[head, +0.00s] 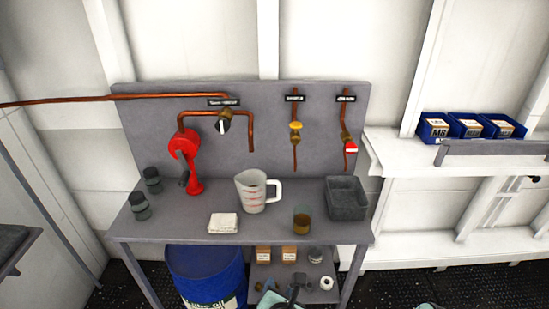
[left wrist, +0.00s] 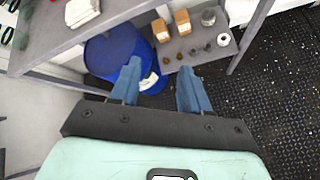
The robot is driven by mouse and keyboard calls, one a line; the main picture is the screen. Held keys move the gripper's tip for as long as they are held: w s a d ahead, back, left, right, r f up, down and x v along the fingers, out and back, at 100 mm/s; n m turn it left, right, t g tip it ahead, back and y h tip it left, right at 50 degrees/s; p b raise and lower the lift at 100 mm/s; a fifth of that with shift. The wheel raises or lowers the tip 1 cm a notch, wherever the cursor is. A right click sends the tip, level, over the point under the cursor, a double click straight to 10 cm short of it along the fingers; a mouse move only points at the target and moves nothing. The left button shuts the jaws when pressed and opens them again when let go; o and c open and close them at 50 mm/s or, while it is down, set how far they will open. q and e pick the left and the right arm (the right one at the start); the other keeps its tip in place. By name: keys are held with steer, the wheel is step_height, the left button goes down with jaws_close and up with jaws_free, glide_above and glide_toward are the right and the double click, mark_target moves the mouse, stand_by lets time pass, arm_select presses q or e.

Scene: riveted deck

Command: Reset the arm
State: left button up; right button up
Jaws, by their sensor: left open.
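My left gripper (left wrist: 160,82) shows in the left wrist view with its two blue fingers apart and nothing between them. It points toward the lower shelf and the blue drum from in front of the bench. In the head view the left gripper (head: 285,287) is at the bottom edge, low in front of the shelf, partly cut off. A small teal patch at the bottom right edge of the head view may be part of my other arm; no right gripper fingers show.
The grey bench (head: 180,225) holds a measuring jug (head: 250,192), a white cloth (head: 223,223), a glass of brown liquid (head: 302,221), a grey bin (head: 346,200) and a red hand pump (head: 187,160). A blue drum (head: 205,275) stands below, beside a lower shelf (left wrist: 185,48) with small boxes.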

arm_select(q)
steer(key=s+a+f+m+g+p, duration=0.1)
steer(key=a+f+m+g, duration=0.2)
steer(key=f, duration=0.4)
steer(key=s+a+f+m+h+p, duration=0.1)
steer(key=a+f+m, duration=0.2)
steer(key=f+m, duration=0.35)
steer(key=s+a+f+m+g, duration=0.1)
steer(key=a+f+m+g, duration=0.2)
steer(key=f, duration=0.4)
steer(key=s+a+f+m+g+h, duration=0.1)
steer(key=s+f+m+g, duration=0.1)
steer(key=s, duration=0.5)
steer(key=s+a+f+m+g+h+p, duration=0.1)
steer(key=s+a+f+m+g, duration=0.1)
steer(key=s+f+m, duration=0.3)
steer(key=s+a+f+m+g+h+p, duration=0.1)
steer(key=s+f+m, duration=0.2)
steer(key=s+m, duration=0.3)
steer(key=s, duration=0.2)
steer(key=shift+s+a+f+g, duration=0.3)
steer(key=shift+s+f+g, duration=0.05)
steer(key=shift+g, duration=0.05)
arm_select(e)
steer(key=w+r, duration=0.2)
steer(key=r, duration=0.3)
steer(key=shift+w+r, duration=0.1)
steer(key=shift+w, duration=0.3)
